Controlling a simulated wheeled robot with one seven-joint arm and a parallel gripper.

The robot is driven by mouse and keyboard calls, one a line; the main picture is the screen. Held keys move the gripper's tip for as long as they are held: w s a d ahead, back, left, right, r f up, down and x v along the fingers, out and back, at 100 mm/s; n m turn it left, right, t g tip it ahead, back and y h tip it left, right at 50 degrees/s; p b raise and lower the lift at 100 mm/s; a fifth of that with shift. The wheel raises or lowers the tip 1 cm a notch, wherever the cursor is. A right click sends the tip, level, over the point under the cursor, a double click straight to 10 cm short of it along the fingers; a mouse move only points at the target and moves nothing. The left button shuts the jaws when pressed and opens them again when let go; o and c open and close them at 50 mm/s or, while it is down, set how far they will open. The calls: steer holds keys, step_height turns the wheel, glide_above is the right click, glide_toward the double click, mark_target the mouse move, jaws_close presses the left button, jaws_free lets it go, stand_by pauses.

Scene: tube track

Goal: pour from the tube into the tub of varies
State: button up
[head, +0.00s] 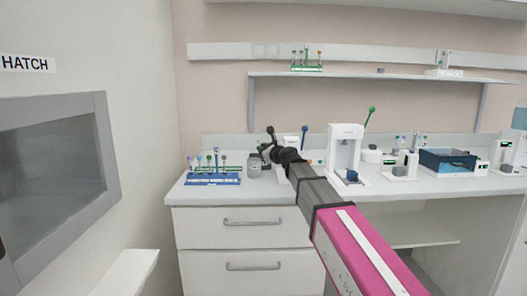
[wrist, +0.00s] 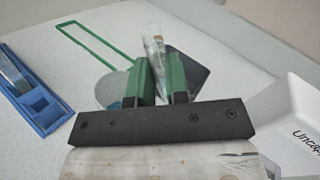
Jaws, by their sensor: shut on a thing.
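My gripper (wrist: 157,82) is shut on a clear tube (wrist: 153,52), which stands out between the green fingers in the wrist view. The tube looks tilted; its contents are not clear. A grey round tub (wrist: 108,92) lies partly behind the left finger, and a dark grey shape (wrist: 192,68) is behind the right one. In the head view a small grey tub (head: 253,170) stands on the counter, just below and left of my gripper (head: 268,144). I cannot read a label on it. The tube is hard to make out in the head view.
A blue rack (head: 213,179) with several capped tubes stands at the counter's left; it also shows in the wrist view (wrist: 37,98). A white machine (head: 345,147) stands right of my arm. A white box with "Unca" lettering (wrist: 298,118) is close on the right. A thin green loop (wrist: 85,38) shows too.

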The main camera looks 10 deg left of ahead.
steer(key=m, duration=0.1)
steer(key=w+d+m, duration=0.1)
steer(key=m, duration=0.1)
steer(key=w+d+m, duration=0.1)
steer(key=m, duration=0.1)
steer(key=shift+w, duration=0.1)
stand_by(0.5)
